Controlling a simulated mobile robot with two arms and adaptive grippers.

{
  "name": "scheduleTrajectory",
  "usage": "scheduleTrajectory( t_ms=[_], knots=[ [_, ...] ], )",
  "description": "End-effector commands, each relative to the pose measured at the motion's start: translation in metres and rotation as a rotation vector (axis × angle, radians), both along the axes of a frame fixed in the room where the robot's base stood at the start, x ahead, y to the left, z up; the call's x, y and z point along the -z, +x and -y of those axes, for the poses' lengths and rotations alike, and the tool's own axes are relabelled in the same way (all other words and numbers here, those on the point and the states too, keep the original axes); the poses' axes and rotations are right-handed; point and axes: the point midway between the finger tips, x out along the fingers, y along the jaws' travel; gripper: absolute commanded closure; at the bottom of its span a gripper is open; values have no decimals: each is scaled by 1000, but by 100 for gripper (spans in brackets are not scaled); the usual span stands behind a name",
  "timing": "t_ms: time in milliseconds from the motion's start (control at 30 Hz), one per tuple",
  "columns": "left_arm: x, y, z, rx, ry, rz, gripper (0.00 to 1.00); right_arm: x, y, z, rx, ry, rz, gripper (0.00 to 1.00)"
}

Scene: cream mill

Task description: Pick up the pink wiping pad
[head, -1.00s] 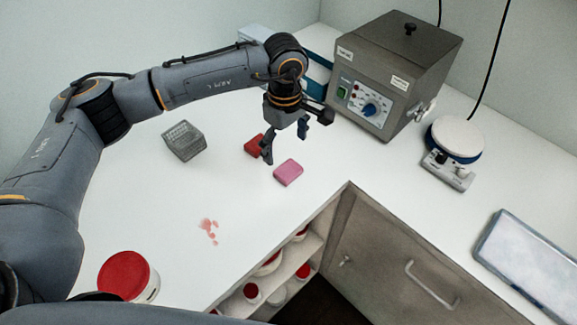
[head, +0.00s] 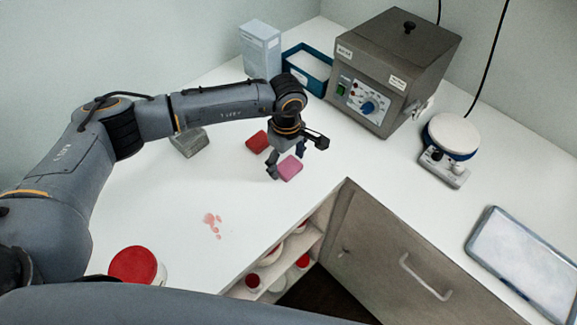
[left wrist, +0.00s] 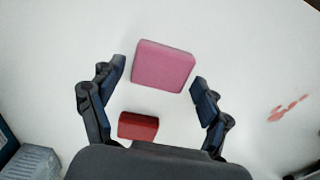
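The pink wiping pad (head: 290,168) lies on the white counter near its inner corner. In the left wrist view the pink pad (left wrist: 162,66) is ahead of and partly between the open fingertips, with a gap on each side. My left gripper (head: 285,164) is open, pointing down just above the counter at the pad; it also shows in the left wrist view (left wrist: 160,80). A red pad (head: 257,142) lies just left of the gripper, and in the left wrist view this red pad (left wrist: 138,126) is nearer the palm. My right gripper is not in view.
A grey box-shaped machine (head: 393,68), a blue tray (head: 308,68) and a white carton (head: 261,48) stand at the back. A grey basket (head: 188,143) is partly behind my arm. A pinkish stain (head: 212,224) marks the open counter; a red-lidded jar (head: 137,265) is at front left.

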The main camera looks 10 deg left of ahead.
Motion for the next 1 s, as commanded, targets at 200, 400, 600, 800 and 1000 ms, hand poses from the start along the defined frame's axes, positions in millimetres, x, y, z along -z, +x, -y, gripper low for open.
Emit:
scheduleTrajectory(
  t_ms=[200, 400, 600, 800, 1000],
  knots=[
    [0, 0, 0, 0, 0, 0, 55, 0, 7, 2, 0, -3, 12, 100],
    [0, 0, 0, 0, 0, 0, 55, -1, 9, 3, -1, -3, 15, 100],
    [-7, 1, 0, 0, -1, 2, 55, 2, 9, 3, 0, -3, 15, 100],
    [-31, 1, 0, 2, 0, 4, 55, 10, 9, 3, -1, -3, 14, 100],
    [-64, -27, 14, 6, -2, 6, 55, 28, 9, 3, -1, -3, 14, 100]
  ],
)
